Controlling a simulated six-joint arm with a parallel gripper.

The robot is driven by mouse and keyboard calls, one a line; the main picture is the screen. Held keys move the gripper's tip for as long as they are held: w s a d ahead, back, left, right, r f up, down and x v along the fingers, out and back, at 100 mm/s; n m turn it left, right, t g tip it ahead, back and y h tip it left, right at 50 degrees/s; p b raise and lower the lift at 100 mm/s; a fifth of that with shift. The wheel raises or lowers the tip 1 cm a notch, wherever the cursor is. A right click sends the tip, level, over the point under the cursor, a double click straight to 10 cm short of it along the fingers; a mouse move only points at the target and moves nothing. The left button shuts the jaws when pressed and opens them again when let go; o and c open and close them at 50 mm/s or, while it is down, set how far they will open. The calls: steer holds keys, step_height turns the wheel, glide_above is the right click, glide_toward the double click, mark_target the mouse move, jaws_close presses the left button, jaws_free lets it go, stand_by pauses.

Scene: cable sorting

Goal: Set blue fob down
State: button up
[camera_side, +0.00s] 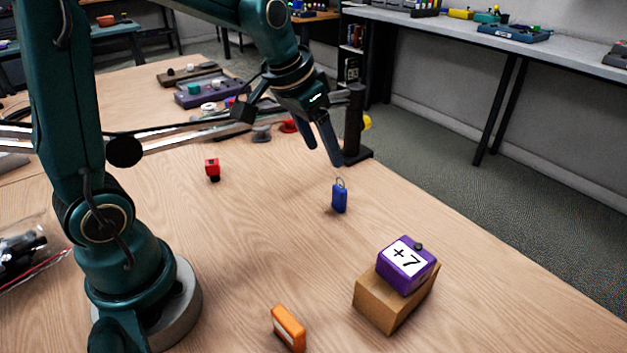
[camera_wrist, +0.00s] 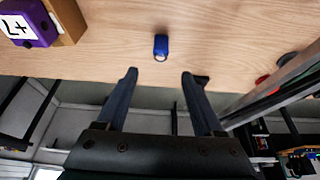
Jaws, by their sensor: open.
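The blue fob (camera_side: 339,198) stands upright on the wooden table, with a thin metal ring at its top. It also shows in the wrist view (camera_wrist: 161,45), beyond the fingertips and roughly midway between them. My gripper (camera_side: 331,155) is open and empty, with its fingers above and slightly behind the fob in the side view. In the wrist view, the two fingers of my gripper (camera_wrist: 160,75) are spread wide and stand apart from the fob.
An orange block (camera_side: 289,328) and a small red block (camera_side: 212,169) stand on the table (camera_side: 240,230). A black post (camera_side: 353,125) stands close behind my gripper.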

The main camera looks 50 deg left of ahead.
steer(key=s+d+r+t, duration=0.1)
steer(key=s+d, duration=0.3)
steer(key=s, duration=1.1)
steer(key=shift+s+d+r, duration=0.15)
steer(key=shift+s+r, duration=0.15)
steer(key=shift+s, duration=0.05)
